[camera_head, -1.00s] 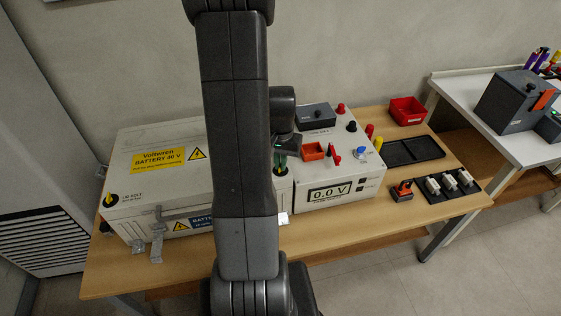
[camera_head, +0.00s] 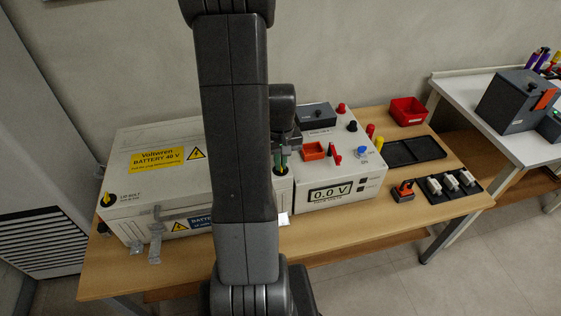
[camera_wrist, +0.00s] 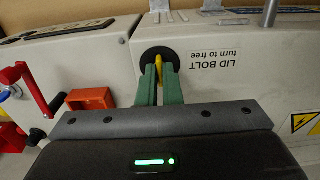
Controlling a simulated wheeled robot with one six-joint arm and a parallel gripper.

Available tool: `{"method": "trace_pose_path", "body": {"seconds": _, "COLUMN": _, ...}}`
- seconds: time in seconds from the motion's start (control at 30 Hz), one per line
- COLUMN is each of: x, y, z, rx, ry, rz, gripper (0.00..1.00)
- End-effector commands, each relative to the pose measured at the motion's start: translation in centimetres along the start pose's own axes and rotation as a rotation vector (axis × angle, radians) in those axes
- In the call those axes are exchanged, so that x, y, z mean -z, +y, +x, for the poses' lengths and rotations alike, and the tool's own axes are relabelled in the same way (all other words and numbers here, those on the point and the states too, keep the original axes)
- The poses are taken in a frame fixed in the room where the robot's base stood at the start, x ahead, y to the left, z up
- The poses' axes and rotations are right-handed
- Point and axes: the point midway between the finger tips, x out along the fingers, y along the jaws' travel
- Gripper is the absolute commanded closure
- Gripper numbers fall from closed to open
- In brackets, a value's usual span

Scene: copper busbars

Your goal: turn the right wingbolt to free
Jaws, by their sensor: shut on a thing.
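The right wingbolt (camera_wrist: 160,66) is a yellow wing on a round black base, set in the pale battery box next to the upside-down label "LID BOLT turn to free" (camera_wrist: 218,54). My gripper (camera_wrist: 159,76) has green fingers, shut on the yellow wing from both sides in the wrist view. In the head view the green fingertips of my gripper (camera_head: 282,161) reach down to the black base (camera_head: 281,171); the wing itself is mostly hidden there. The left wingbolt (camera_head: 106,199), also yellow on black, sits at the battery box's (camera_head: 140,140) left front corner.
The meter box (camera_head: 318,194) reading 0.0 V stands right beside the battery box. It carries an orange tray (camera_head: 313,150) and a red lever (camera_head: 335,155) close to my gripper. A black tray (camera_head: 425,149) and red bin (camera_head: 407,111) lie farther right. My arm hides the battery box's middle.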

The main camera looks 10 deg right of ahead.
Motion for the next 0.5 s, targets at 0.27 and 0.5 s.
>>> {"method": "trace_pose_path", "body": {"seconds": 0.27, "x": 0.05, "y": 0.01, "z": -0.06, "rx": -0.001, "ry": 0.002, "rz": -0.015, "gripper": 1.00}}
{"method": "trace_pose_path", "body": {"seconds": 0.5, "x": 0.05, "y": 0.02, "z": -0.06, "rx": -0.001, "ry": 0.002, "rz": -0.014, "gripper": 0.83}}
